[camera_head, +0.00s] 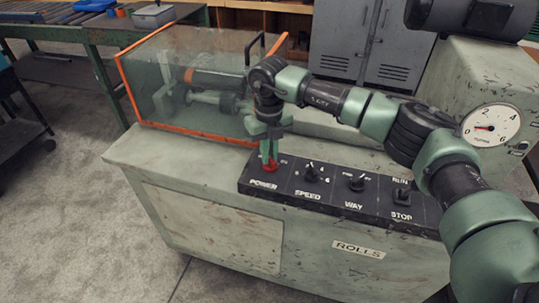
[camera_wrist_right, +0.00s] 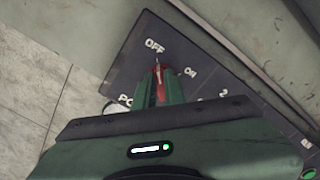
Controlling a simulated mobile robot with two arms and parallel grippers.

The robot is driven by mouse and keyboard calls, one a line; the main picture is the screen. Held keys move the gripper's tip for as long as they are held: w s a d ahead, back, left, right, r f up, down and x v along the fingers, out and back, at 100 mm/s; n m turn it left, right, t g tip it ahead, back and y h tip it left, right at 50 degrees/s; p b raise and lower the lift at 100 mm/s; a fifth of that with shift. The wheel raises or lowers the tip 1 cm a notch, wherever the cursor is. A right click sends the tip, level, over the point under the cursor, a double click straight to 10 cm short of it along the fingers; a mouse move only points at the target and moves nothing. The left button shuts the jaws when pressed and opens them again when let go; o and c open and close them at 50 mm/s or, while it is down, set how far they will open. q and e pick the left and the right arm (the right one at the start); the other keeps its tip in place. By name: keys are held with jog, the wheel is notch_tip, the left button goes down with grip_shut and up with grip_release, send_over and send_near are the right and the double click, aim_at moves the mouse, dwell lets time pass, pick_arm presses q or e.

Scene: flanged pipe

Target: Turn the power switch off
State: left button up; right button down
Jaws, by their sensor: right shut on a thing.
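The red power switch (camera_head: 271,168) sits at the left end of the black control panel (camera_head: 329,204), above the POWER label. My right gripper (camera_head: 268,158) points down over it and is shut on it. In the right wrist view the red switch (camera_wrist_right: 158,76) shows between the green fingers (camera_wrist_right: 159,88). Its pale pointer line aims roughly at the OFF label (camera_wrist_right: 154,46); the ON label (camera_wrist_right: 190,72) is to the right. The fingers hide part of the switch. My left gripper is not in view.
The SPEED knob (camera_head: 310,173), WAY knob (camera_head: 356,184) and RUN/STOP knob (camera_head: 401,198) lie to the right on the panel. An orange-edged clear guard (camera_head: 180,75) stands behind my right gripper. A round gauge (camera_head: 490,126) is at the right.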

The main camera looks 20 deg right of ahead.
dwell(0.4)
jog(key=c, duration=1.5)
grip_release()
jog(key=shift+r, duration=0.1)
notch_tip(320, 180, up, 8)
jog(key=shift+f+b, duration=0.15)
jog(key=shift+b, duration=0.3)
